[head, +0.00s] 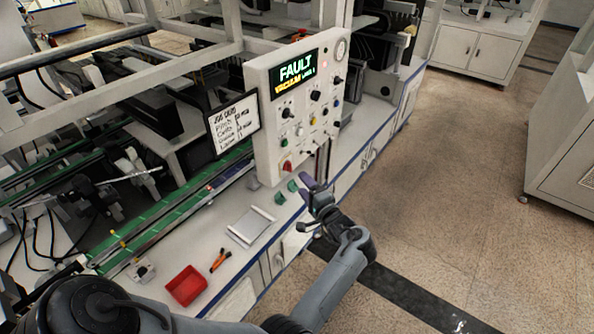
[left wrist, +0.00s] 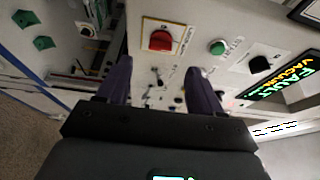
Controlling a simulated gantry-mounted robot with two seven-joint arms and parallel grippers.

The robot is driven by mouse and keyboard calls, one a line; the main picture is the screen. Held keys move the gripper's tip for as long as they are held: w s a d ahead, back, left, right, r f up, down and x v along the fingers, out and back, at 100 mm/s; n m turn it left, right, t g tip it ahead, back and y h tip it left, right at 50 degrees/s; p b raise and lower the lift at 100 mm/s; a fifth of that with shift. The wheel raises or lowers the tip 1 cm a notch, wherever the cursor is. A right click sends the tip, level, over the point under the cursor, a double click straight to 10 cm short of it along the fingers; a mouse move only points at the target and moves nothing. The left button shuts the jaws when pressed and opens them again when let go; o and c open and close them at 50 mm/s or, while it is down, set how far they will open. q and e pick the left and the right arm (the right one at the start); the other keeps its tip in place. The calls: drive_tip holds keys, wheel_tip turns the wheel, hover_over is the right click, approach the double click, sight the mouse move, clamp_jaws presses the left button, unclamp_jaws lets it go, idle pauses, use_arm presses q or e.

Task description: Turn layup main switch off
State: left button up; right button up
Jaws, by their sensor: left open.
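The control panel (head: 263,110) is a white upright box with a display reading "FAULT" and "VACUUM", several knobs and buttons. A red switch (head: 287,166) sits low on its front; in the left wrist view the red switch (left wrist: 160,40) has a yellow-edged label plate. I cannot read its label or tell its setting for sure. My left gripper (head: 306,180) is just in front of the panel's lower edge. In the left wrist view its two purple fingers (left wrist: 160,72) stand apart, with nothing between them, and the red switch shows beyond the tips. My right gripper is not in view.
A job card screen (head: 233,124) stands left of the panel. A red tray (head: 186,286), orange-handled tool (head: 220,260) and pale plate (head: 251,226) lie on the bench below. Green pieces (head: 280,198) lie close under the panel. The floor to the right is open.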

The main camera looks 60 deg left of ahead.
sight(291, 170)
use_arm(q)
drive_tip(key=a, duration=0.8)
drive_tip(key=shift+w, duration=0.2)
drive_tip(key=shift+d, duration=0.1)
drive_tip(key=c, duration=1.1)
drive_tip(key=shift+o, duration=0.2)
drive_tip(key=shift+f+n+y+b, duration=0.2)
drive_tip(key=shift+n+y+b, duration=0.2)
drive_tip(key=shift+n+b, duration=0.65)
drive_tip(key=n+g+b, duration=0.3)
drive_tip(key=n+b, duration=0.4)
drive_tip(key=b, duration=0.2)
drive_tip(key=n+g+y+b, duration=0.1)
drive_tip(key=n+g+b, duration=0.1)
drive_tip(key=n+b, duration=0.4)
drive_tip(key=w+n+g+y+b, duration=0.1)
drive_tip(key=n+g+b, duration=0.2)
drive_tip(key=n+b, duration=0.4)
drive_tip(key=shift+a+f+n+g+b, duration=0.2)
drive_tip(key=shift+n+g+b, duration=0.15)
drive_tip(key=shift+b, duration=2.7)
